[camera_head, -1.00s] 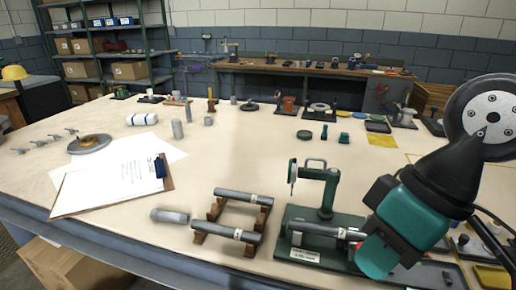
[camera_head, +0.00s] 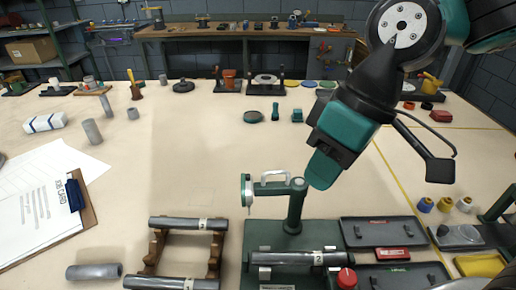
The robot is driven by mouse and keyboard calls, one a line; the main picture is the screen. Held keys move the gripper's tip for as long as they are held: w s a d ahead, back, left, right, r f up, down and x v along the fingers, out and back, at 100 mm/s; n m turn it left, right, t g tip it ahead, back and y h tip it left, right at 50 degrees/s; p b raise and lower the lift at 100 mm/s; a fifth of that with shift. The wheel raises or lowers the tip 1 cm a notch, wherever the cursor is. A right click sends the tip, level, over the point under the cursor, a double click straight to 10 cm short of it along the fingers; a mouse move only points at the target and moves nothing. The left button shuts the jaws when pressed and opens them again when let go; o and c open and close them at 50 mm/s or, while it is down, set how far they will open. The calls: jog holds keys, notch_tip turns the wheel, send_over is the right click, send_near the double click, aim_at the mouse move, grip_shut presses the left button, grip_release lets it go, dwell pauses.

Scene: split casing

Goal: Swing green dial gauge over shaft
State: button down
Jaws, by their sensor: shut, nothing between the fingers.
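The green dial gauge stand has an upright post (camera_head: 294,212) on a dark green base. Its arm (camera_head: 272,188) points left from the post top, with a pale handle above and the round dial (camera_head: 247,190) at the left end, seen nearly edge-on. The grey shaft (camera_head: 290,258), tagged 2, lies across the base in front of the post; the dial is up and to the left of it. My gripper (camera_head: 320,172), teal and black, is shut and empty just right of the post top. I cannot tell whether it touches the arm.
A red knob (camera_head: 346,278) stands at the shaft's right end. Dark trays (camera_head: 383,231) lie to the right. Two more shafts rest on a wooden cradle (camera_head: 155,245) at left, near a loose cylinder (camera_head: 94,271) and clipboard (camera_head: 82,205).

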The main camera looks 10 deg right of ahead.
jog(key=w+a+r+n+g+p, duration=0.25)
jog(key=w+n+p, duration=0.2)
jog(key=w, duration=1.05)
jog(key=w+a+f+n+p, duration=0.1)
jog(key=w+f+n+p, duration=0.4)
jog(key=w, duration=0.6)
jog(key=s+d+p+x, duration=0.1)
jog(key=s+p+x, duration=0.2)
jog(key=x, duration=1)
jog(key=shift+g+p, duration=0.45)
jog(key=shift+p, duration=0.1)
jog(key=shift+s+a+f, duration=0.15)
